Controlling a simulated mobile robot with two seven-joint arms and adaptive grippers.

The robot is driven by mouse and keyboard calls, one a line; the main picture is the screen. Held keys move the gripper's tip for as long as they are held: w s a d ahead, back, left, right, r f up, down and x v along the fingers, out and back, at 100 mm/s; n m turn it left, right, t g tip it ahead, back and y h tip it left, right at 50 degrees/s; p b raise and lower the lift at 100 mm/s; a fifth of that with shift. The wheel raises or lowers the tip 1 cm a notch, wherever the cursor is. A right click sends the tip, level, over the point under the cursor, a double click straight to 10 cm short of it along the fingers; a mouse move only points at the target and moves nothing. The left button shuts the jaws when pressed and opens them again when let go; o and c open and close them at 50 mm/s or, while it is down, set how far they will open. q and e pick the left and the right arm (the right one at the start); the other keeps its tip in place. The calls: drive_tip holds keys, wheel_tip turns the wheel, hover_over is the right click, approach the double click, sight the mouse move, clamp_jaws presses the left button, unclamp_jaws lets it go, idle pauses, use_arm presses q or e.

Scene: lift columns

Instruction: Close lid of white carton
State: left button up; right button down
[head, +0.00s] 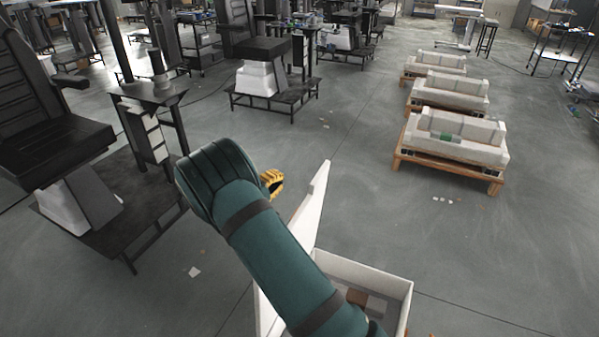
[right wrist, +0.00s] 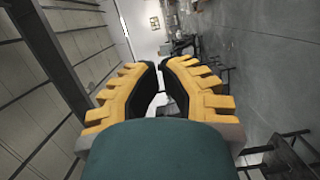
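The white carton (head: 408,290) stands at the bottom centre of the head view. Its lid (head: 314,208) is raised at a steep tilt on the carton's left side, so the top is open. Brown and grey items show inside. My teal right arm crosses in front of the lid and hides part of it and of the carton's left side. My right gripper (head: 272,183) is just beyond the arm's bend, left of the lid's top and apart from it. In the right wrist view its yellow fingers (right wrist: 158,72) have a narrow gap, with nothing held. My left gripper is not in view.
A dark machine with a black seat (head: 55,140) stands on a base plate at the left. White blocks on wooden pallets (head: 450,168) stand at the right. Grey floor (head: 365,215) is clear between the carton and the pallets.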

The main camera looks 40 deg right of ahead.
drive_tip(key=s+d+b, duration=0.1)
drive_tip(key=d, duration=1)
drive_tip(key=shift+s+f+b, duration=0.15)
drive_tip(key=shift+f+b, duration=0.15)
drive_tip(key=shift+b, duration=0.1)
